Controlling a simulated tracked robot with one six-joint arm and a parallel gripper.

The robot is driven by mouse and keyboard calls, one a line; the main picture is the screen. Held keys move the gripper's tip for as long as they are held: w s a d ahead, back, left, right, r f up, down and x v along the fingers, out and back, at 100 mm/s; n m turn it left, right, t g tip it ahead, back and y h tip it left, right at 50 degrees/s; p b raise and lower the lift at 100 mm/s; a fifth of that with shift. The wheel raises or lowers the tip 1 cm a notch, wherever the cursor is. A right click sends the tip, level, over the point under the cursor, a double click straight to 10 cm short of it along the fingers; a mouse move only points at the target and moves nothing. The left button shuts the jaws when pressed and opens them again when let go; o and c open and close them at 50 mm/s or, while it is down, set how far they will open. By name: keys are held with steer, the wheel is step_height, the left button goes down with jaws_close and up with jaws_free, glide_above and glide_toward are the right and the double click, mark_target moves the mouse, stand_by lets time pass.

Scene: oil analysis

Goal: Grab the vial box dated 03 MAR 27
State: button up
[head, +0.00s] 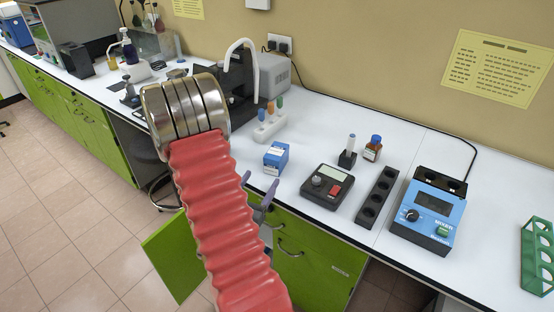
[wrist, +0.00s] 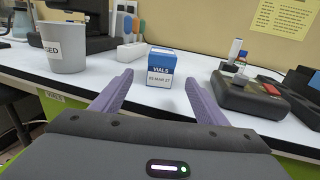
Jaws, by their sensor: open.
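The vial box (head: 276,158) is a small blue and white carton on the white bench, left of a black device. In the wrist view the vial box (wrist: 160,68) stands upright, and its label reads "VIALS" with a date that looks like 03 MAR 27. My gripper (wrist: 155,92) is open, its two purple fingers spread on either side of the box's line, with the box beyond the tips and nothing between them. In the head view my gripper (head: 258,195) is at the bench's front edge, partly hidden by my red arm.
A grey cup (wrist: 64,47) stands left of the box in the wrist view. A black device with a red button (head: 327,186) is to the right, then a black rack (head: 377,197) and a blue mixer (head: 430,210). A white pipette stand (head: 268,126) is behind the box.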

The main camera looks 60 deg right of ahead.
mark_target(270, 165)
steer(key=shift+w+d, duration=0.15)
steer(key=shift+d, duration=2)
steer(key=shift+w+d, duration=0.15)
steer(key=shift+d, duration=2)
steer(key=shift+w+d, duration=0.1)
steer(key=shift+d, duration=2.5)
steer(key=shift+c, duration=0.2)
steer(key=shift+r, duration=0.1)
steer(key=c, duration=1.3)
steer(key=shift+r, duration=5)
